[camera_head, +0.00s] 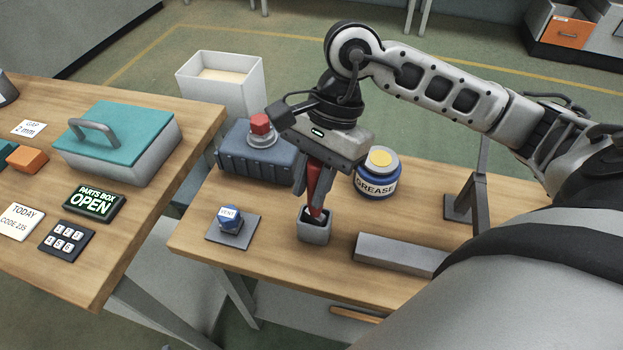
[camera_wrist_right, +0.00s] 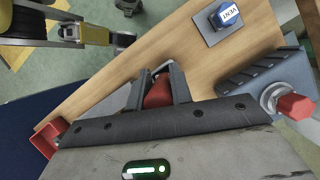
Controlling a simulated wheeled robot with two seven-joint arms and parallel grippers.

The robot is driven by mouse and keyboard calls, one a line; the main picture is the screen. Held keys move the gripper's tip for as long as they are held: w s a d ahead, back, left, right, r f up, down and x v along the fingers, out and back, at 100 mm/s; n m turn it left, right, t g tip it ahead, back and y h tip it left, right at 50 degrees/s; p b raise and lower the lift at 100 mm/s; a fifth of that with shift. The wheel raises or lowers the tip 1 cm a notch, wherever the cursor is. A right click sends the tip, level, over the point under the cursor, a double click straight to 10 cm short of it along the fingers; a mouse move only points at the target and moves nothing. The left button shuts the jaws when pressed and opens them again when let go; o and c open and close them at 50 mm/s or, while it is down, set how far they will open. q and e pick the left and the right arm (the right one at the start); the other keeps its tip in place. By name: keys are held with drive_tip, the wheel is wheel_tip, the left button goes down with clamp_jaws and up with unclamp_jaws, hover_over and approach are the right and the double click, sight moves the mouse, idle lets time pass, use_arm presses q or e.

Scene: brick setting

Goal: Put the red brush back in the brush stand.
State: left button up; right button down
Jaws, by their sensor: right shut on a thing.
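The red brush (camera_head: 317,182) is between the fingers of my right gripper (camera_head: 313,188), which is shut on it. The brush points down, slightly tilted. Its dark lower end is at the mouth of the brush stand (camera_head: 314,233), a small grey square cup on the right-hand table. I cannot tell how deep the end is inside the cup. The right wrist view shows the red brush (camera_wrist_right: 157,93) between the two fingers, with the stand mostly hidden. My left gripper is not in view.
A blue vent block (camera_head: 230,218) sits on a grey plate left of the stand. A blue-grey case (camera_head: 250,160) with a red knob (camera_head: 260,124) and a grease jar (camera_head: 377,178) stand behind. A grey bar (camera_head: 398,254) lies to the right. The table's front edge is close.

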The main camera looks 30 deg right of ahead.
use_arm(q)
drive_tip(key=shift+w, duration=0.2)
use_arm(e)
drive_tip(key=shift+f+b, duration=0.3)
drive_tip(key=shift+b, duration=0.15)
drive_tip(key=c, duration=1.3)
unclamp_jaws()
drive_tip(key=shift+r, duration=0.15)
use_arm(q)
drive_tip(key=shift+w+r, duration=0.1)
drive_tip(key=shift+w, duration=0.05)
use_arm(e)
drive_tip(key=shift+o, duration=0.2)
drive_tip(key=shift+r+p, duration=0.4)
drive_tip(key=shift+p, duration=0.1)
use_arm(q)
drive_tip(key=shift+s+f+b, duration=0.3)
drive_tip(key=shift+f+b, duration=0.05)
drive_tip(key=shift+b, duration=0.25)
use_arm(e)
drive_tip(key=v, duration=1.1)
drive_tip(key=shift+r, duration=0.3)
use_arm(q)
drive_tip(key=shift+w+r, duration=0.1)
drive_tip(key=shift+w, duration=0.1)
use_arm(e)
drive_tip(key=shift+d, duration=0.15)
